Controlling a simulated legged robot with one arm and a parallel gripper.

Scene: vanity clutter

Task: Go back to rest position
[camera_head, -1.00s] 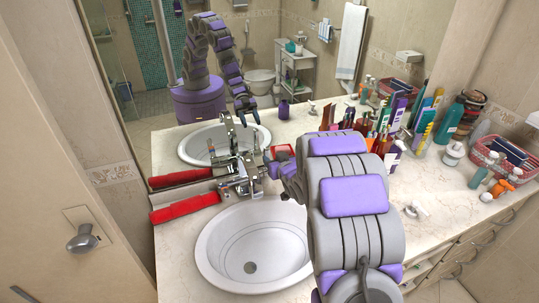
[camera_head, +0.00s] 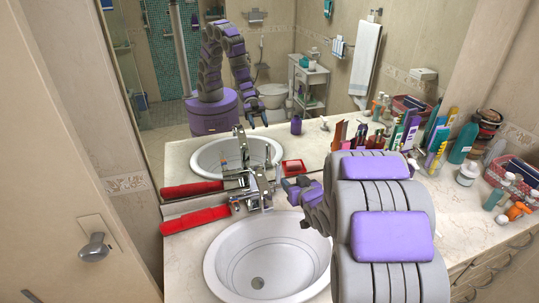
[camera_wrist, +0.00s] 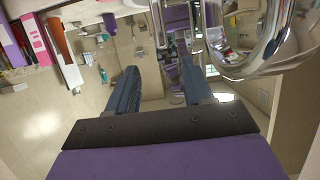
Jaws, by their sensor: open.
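My gripper (camera_head: 287,184) is over the far rim of the sink, just right of the chrome faucet, with my purple and grey arm reaching in from the lower right. In the wrist view its two blue-grey fingers (camera_wrist: 160,75) stand apart with nothing between them. The chrome faucet (camera_head: 262,188) fills the upper right of the wrist view (camera_wrist: 255,50), close to the right finger. I cannot tell whether they touch.
The white sink (camera_head: 225,262) is below the gripper. A long red object (camera_head: 195,220) lies left of the faucet. A small red dish (camera_head: 293,167) sits behind the gripper. Bottles and a basket (camera_head: 510,170) crowd the right. The mirror (camera_head: 180,100) rises behind; a door handle (camera_head: 94,247) is left.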

